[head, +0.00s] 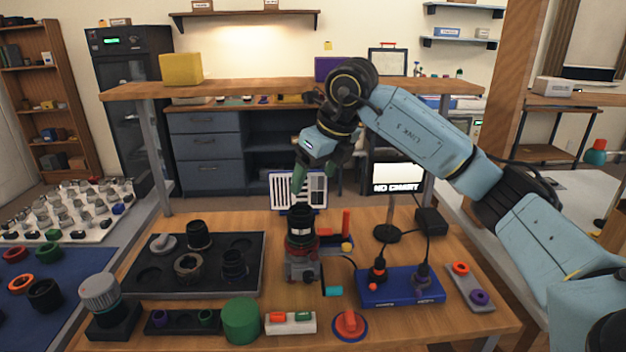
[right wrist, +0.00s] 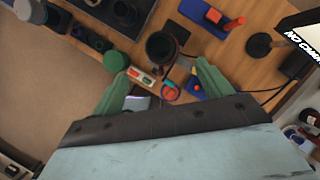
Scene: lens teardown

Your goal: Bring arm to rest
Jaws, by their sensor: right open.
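My right arm (head: 420,130) comes in from the right and reaches over the workbench. Its gripper (head: 314,172) hangs above and behind the black lens (head: 300,222), which stands upright on a grey and red mount (head: 301,262). The green fingers are apart with nothing between them, and part of the gripper is hidden by the wrist. In the right wrist view the open gripper (right wrist: 162,78) shows a finger on each side, and the lens (right wrist: 162,46) lies below, apart from them. My left gripper is not in view.
A dark tray (head: 140,285) with lens parts is left of the lens. A blue block with plugs (head: 400,290), a small sign screen (head: 397,178) and a green cylinder (head: 240,320) also stand on the bench. A wooden shelf (head: 250,91) runs behind the arm.

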